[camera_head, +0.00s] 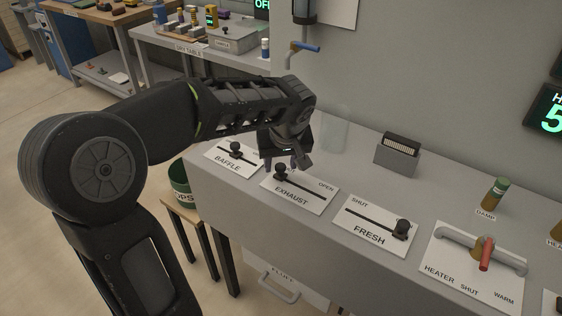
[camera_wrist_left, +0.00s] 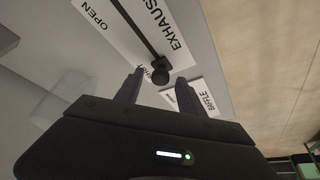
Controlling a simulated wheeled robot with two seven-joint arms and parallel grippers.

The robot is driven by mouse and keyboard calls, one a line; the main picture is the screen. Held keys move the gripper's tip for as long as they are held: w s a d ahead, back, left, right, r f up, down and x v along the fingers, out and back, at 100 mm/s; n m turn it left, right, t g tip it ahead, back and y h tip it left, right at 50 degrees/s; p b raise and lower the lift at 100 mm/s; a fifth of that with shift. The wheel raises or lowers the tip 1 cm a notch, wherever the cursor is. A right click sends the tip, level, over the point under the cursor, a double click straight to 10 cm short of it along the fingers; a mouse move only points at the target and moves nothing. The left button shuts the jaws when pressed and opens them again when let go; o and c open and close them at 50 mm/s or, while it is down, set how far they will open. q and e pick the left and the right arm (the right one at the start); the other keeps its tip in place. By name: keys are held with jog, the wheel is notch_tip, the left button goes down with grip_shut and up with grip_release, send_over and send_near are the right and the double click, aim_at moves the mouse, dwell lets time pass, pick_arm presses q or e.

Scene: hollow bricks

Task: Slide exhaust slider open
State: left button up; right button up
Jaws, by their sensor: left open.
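The exhaust slider is a black knob (camera_head: 280,171) on a slotted white plate (camera_head: 301,196) marked EXHAUST. The knob stands at the left end of its slot, and the word OPEN is at the right end. My left gripper (camera_head: 289,164) is open, just behind and above the knob in the head view. In the left wrist view the knob (camera_wrist_left: 160,76) shows just beyond and between the two spread fingertips (camera_wrist_left: 158,82). I cannot tell whether a finger touches it. My right gripper is not in view.
The BAFFLE slider (camera_head: 236,148) is close on the left. The FRESH slider (camera_head: 401,229) is to the right, its knob at the right end. A grey box (camera_head: 397,155) stands behind, and a heater lever (camera_head: 485,253) is further right. A green bin (camera_head: 181,187) is below left.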

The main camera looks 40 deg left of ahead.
pick_arm(q)
jog(key=shift+f, duration=0.1)
jog(key=shift+c, duration=0.6)
grip_shut()
dwell(0.8)
